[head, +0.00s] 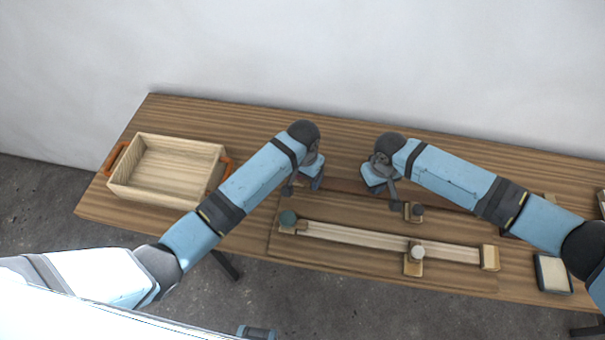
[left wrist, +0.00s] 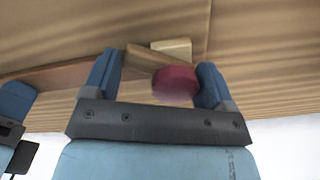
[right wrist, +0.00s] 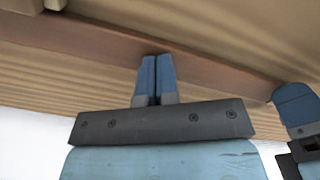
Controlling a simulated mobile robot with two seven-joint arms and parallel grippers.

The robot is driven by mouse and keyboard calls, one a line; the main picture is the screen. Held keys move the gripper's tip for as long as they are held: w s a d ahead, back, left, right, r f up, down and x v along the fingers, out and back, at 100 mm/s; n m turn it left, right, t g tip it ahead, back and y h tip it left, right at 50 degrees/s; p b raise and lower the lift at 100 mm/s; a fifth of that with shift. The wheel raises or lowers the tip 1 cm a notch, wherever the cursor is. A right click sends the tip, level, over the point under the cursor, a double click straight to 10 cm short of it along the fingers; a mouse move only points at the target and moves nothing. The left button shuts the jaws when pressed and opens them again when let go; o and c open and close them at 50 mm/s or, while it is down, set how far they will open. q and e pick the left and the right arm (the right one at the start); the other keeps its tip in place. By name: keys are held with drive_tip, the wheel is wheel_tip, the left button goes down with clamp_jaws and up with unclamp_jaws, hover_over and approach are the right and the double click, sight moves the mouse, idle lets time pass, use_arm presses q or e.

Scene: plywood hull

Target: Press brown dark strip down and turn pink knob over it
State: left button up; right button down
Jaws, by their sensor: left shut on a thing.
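The brown dark strip (right wrist: 215,68) runs along the board in the right wrist view. It also shows between the grippers in the head view (head: 343,187) and at the left in the left wrist view (left wrist: 50,74). My right gripper (right wrist: 156,62) is shut and empty, its fingertips at the strip, seemingly touching it. The pink knob (left wrist: 175,84) sits on a small wooden turning piece (left wrist: 148,58). My left gripper (left wrist: 158,82) is shut on the knob and its piece, one finger at each side. In the head view the left gripper (head: 303,186) hides the knob.
A pale strip (head: 350,236) lies nearer the front, with a teal knob (head: 288,217) and a white knob (head: 417,252). A grey knob (head: 417,210) is beside my right gripper. A wooden tray (head: 118,188) stands left, a dark-rimmed box (head: 553,290) right.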

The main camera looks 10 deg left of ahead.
use_arm(q)
drive_tip(key=shift+w+r+n, duration=0.1)
drive_tip(key=shift+w+n, duration=0.15)
drive_tip(key=shift+n, duration=1.15)
drive_tip(key=shift+d, duration=0.1)
drive_tip(key=n, duration=0.2)
drive_tip(key=shift+w+n, duration=0.2)
drive_tip(key=shift+n, duration=0.2)
drive_tip(key=o, duration=0.8)
drive_tip(key=shift+s, duration=0.1)
drive_tip(key=shift+o, duration=0.2)
drive_tip(key=shift+r, duration=0.1)
drive_tip(key=shift+r, duration=3.35)
drive_tip(key=shift+r, duration=0.1)
